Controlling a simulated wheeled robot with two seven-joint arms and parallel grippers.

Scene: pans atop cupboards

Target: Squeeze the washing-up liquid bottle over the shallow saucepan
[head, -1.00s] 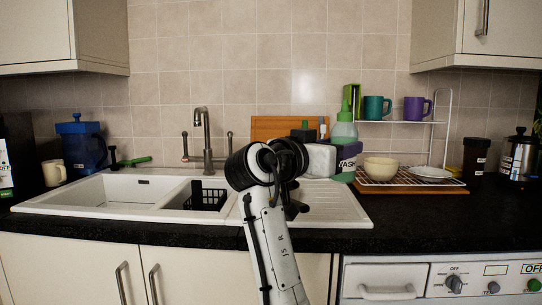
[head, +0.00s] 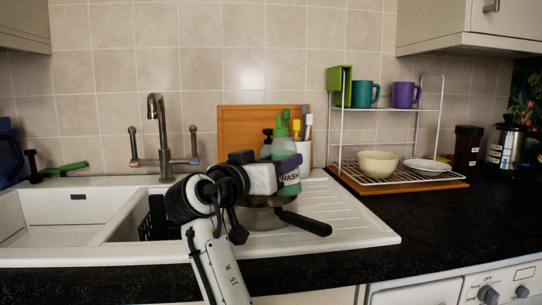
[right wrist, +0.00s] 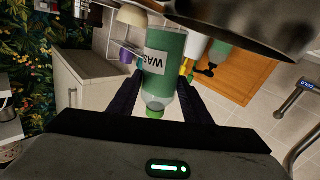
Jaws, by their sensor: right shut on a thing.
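The washing-up liquid bottle (head: 290,183) is green with a white WASH label and a green nozzle, and stands upright in the head view. My right gripper (head: 266,172) is shut on it from the sides. The right wrist view, which is upside down, shows the bottle (right wrist: 166,62) between the dark fingers (right wrist: 162,88). The shallow saucepan (head: 262,218) is on the draining board, partly hidden by my gripper, its black handle pointing right. Its metal side (right wrist: 240,22) shows close by in the wrist view. I cannot tell whether the bottle's base touches the pan. My left gripper is out of view.
A tap (head: 160,135) and sink (head: 60,215) are to the left. A wooden board (head: 240,120) and a white utensil holder (head: 304,152) stand behind the bottle. A wire rack (head: 341,165) with mugs, a cream bowl (head: 378,164) and a plate is to the right. The right worktop's front is clear.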

